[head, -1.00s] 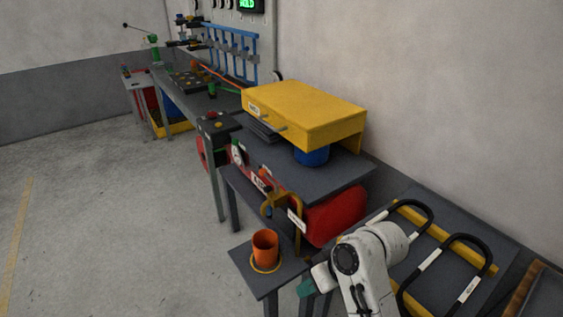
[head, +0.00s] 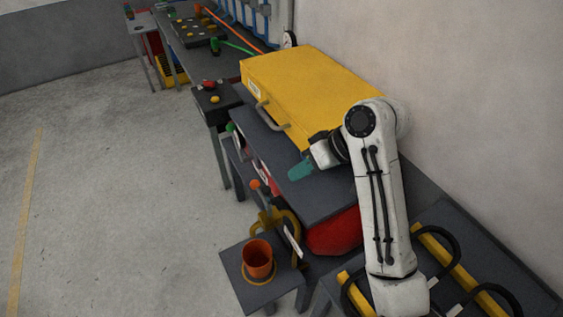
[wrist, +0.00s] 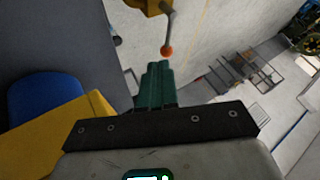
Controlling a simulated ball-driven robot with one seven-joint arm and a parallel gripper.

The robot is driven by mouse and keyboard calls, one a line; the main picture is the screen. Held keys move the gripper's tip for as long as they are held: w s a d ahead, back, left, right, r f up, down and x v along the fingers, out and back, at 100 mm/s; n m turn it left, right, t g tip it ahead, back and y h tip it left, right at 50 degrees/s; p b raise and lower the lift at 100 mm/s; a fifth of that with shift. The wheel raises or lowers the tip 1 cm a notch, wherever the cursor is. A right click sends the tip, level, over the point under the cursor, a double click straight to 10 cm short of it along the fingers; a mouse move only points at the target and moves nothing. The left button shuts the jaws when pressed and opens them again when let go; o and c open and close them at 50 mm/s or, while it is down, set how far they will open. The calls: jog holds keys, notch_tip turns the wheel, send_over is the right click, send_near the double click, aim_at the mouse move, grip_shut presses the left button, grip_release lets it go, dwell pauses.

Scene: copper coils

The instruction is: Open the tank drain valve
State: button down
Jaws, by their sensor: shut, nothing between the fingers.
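The red tank (head: 335,235) lies under a dark shelf. At its front end are a brass-coloured fitting (head: 288,222) and a small orange knob (head: 255,184). In the wrist view the orange ball knob (wrist: 167,51) sits on the end of a grey lever (wrist: 169,25), just beyond my fingertips in the picture. An orange cup (head: 257,258) stands upright below, on a small stand. My gripper (head: 297,171), with teal fingers, is shut and empty; in the head view it appears over the shelf, right of the knob. Its fingers (wrist: 157,68) also show closed together in the wrist view.
A yellow box (head: 310,85) with a grey handle stands on the dark shelf (head: 310,200), close to my wrist. A button box (head: 213,97) is behind it to the left. Black hoses (head: 440,265) lie at lower right. The floor at left is clear.

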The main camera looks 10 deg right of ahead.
aim_at(262, 197)
jog(key=shift+w+d, duration=0.1)
jog(key=shift+w, duration=0.2)
jog(key=shift+w, duration=0.1)
jog(key=p+x, duration=0.1)
jog(key=x, duration=0.9)
dwell(0.4)
jog(key=shift+b, duration=0.3)
jog(key=shift+w+a, duration=0.1)
jog(key=shift+a, duration=0.15)
